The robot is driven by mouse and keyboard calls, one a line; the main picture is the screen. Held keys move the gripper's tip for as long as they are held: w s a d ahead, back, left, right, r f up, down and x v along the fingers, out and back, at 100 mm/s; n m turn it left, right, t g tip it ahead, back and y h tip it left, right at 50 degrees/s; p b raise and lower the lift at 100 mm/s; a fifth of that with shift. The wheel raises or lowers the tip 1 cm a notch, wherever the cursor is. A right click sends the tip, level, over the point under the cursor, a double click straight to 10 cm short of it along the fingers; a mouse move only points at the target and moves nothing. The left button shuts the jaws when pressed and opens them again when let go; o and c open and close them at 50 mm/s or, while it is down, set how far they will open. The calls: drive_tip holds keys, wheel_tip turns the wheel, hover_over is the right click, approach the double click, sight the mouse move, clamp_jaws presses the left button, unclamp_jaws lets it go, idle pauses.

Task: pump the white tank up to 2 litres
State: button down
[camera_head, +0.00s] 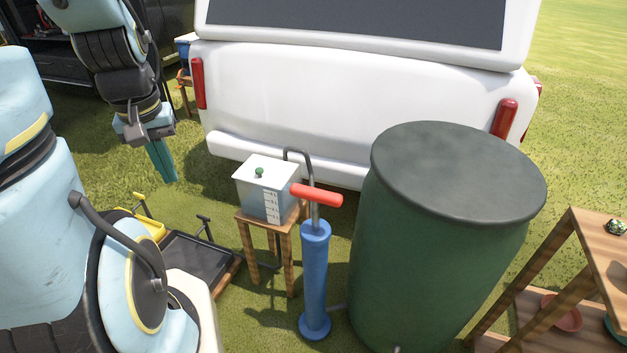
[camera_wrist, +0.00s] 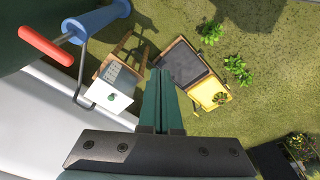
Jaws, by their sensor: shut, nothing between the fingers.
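The white tank (camera_head: 263,187) is a pale box with a marked scale on its side and a green knob on top. It stands on a small wooden stool (camera_head: 288,240). The blue pump (camera_head: 315,280) stands upright right of it, with a red handle (camera_head: 316,195) and a grey pipe bending over to the tank. The liquid level is too small to read. My gripper (camera_head: 161,162) hangs in the air left of the tank, shut and empty, apart from the pump. In the wrist view, the closed fingers (camera_wrist: 162,100) show beside the tank (camera_wrist: 112,92) and the red handle (camera_wrist: 46,45).
A large green barrel (camera_head: 370,270) stands close right of the pump. A white vehicle (camera_head: 350,100) is behind. A black tray (camera_head: 200,262) and a yellow item (camera_head: 150,226) lie left of the stool. A wooden shelf (camera_head: 590,240) is at the right.

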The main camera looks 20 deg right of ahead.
drive_tip(key=w+d+n+g+p, duration=0.1)
drive_tip(key=w+d+n+p, duration=0.15)
drive_tip(key=d, duration=0.55)
drive_tip(key=w+d+n+p, duration=0.2)
drive_tip(key=d+n, duration=0.1)
drive_tip(key=d, duration=0.5)
drive_tip(key=n+p, duration=0.2)
drive_tip(key=n, duration=0.3)
hover_over(316, 191)
drive_tip(key=shift+f+g, duration=0.25)
drive_tip(key=shift+g, duration=0.05)
wheel_tip(316, 191, down, 14)
drive_tip(key=p, duration=0.3)
